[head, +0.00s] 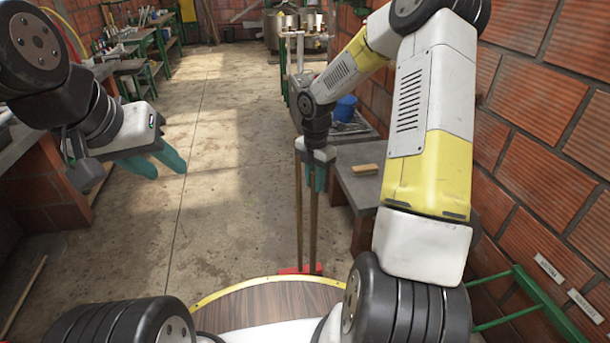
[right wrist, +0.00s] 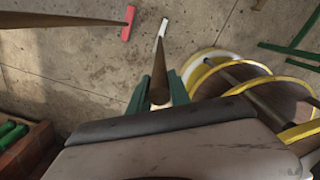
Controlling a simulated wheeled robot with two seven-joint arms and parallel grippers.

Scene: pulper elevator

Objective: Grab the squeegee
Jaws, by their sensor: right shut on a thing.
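My right gripper (head: 317,180) is shut around the upper part of an upright wooden handle (head: 314,225). In the right wrist view the teal fingers (right wrist: 159,90) close on this handle (right wrist: 159,72), which runs down to a narrow whitish head (right wrist: 163,27) at the floor. A second wooden pole (head: 299,215) stands just left of it, outside the fingers, and leads to a red head (right wrist: 128,22). I cannot tell for sure which tool is the squeegee. My left gripper (head: 170,174) is open and empty over the floor at left.
A grey bench (head: 358,185) with a wooden brush (head: 365,170) and a blue bucket (head: 345,108) stands along the right brick wall. A green metal frame (head: 535,300) is at lower right.

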